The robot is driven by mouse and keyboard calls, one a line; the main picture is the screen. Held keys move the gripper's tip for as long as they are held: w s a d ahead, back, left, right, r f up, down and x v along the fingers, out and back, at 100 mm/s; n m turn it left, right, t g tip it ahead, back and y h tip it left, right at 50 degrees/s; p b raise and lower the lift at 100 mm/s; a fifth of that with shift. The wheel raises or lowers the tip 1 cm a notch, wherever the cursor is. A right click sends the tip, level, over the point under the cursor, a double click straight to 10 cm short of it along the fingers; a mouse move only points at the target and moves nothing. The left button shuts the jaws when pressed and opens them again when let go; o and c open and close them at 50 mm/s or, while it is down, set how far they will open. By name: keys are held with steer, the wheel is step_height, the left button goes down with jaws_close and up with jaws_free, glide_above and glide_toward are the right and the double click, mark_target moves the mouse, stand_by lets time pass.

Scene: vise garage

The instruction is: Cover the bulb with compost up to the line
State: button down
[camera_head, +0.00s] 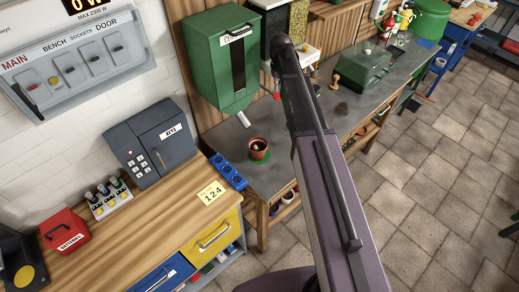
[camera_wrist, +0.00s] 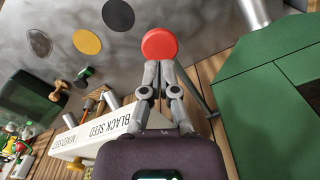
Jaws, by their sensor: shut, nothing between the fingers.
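A red knob (camera_head: 277,95) sticks out at the hopper's right. In the wrist view my gripper (camera_wrist: 158,66) is shut and empty, its fingertips at the red knob (camera_wrist: 159,43); I cannot tell whether they touch. The hopper (camera_wrist: 275,90) is at right there.
A white seed dispenser (camera_wrist: 110,128), labelled black seed and mixed seed, lies close left of my gripper in the wrist view. A green box (camera_head: 362,70) stands further along the bench.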

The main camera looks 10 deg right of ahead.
mark_target(278, 95)
steer(key=shift+f, duration=0.1)
steer(key=shift+f+b, duration=3.5)
steer(key=shift+b, duration=0.1)
steer(key=shift+r, duration=0.2)
steer(key=shift+r+p, duration=3.4)
steer(key=shift+p, duration=0.25)
steer(key=shift+f, duration=0.2)
steer(key=shift+f+b, duration=3.3)
steer(key=shift+b, duration=0.25)
steer(key=shift+r+p, duration=3.5)
steer(key=shift+p, duration=0.05)
